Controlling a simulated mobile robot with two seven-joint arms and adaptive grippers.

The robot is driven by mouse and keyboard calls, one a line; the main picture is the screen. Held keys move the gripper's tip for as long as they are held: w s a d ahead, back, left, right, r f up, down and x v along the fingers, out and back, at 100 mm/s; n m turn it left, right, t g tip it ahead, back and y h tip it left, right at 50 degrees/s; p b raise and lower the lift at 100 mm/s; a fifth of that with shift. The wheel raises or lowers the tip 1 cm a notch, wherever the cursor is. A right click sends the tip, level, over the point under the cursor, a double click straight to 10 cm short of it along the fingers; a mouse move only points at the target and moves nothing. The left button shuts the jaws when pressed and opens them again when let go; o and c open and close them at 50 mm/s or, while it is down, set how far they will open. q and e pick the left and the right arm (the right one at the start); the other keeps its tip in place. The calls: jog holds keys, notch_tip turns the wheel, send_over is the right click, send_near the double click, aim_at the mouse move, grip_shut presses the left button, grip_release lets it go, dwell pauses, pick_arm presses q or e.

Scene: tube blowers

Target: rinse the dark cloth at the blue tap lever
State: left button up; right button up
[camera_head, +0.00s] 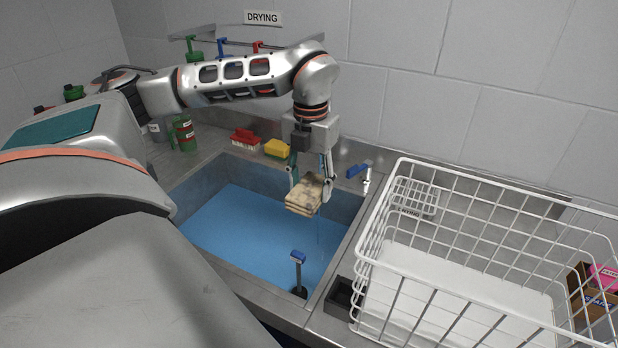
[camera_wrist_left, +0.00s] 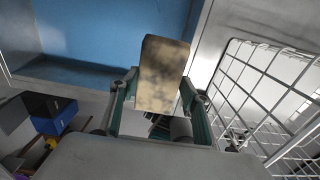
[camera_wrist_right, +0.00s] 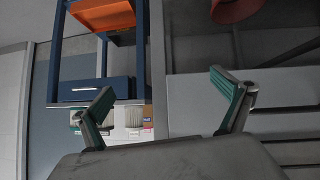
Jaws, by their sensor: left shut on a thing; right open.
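My left gripper (camera_head: 311,180) is shut on a folded cloth (camera_head: 304,196) and holds it above the sink (camera_head: 255,225) of blue water, near its right side. The cloth looks tan with dark stains; it also shows between the fingers in the left wrist view (camera_wrist_left: 162,75). A blue tap lever (camera_head: 357,170) stands on the sink's back right rim, just right of the gripper. A thin pale line runs down below the cloth. My right gripper (camera_wrist_right: 163,85) is open and empty in the right wrist view, away from the sink.
A white wire basket (camera_head: 450,265) stands right of the sink. A blue-topped post (camera_head: 298,257) rises at the sink's front right. A red block (camera_head: 244,138), a yellow block (camera_head: 277,148) and a green bottle (camera_head: 185,133) stand behind it. A DRYING sign (camera_head: 262,17) hangs above.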

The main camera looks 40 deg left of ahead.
pick_arm(q)
jog(key=w+a+f, duration=0.1)
jog(key=w+a, duration=0.3)
jog(key=w, duration=0.1)
jog(key=shift+a+f, duration=0.15)
dwell(0.3)
jog(key=shift+w, duration=0.1)
dwell(0.4)
jog(key=shift+w+d, duration=0.35)
jog(key=shift+d, duration=0.15)
jog(key=shift+s+a, duration=0.15)
jog(key=shift+a, duration=0.05)
jog(key=shift+s+a, duration=0.25)
jog(key=shift+a, duration=0.05)
jog(key=shift+d, duration=0.1)
jog(key=shift+w+d, duration=0.4)
jog(key=shift+s, duration=0.1)
dwell(0.4)
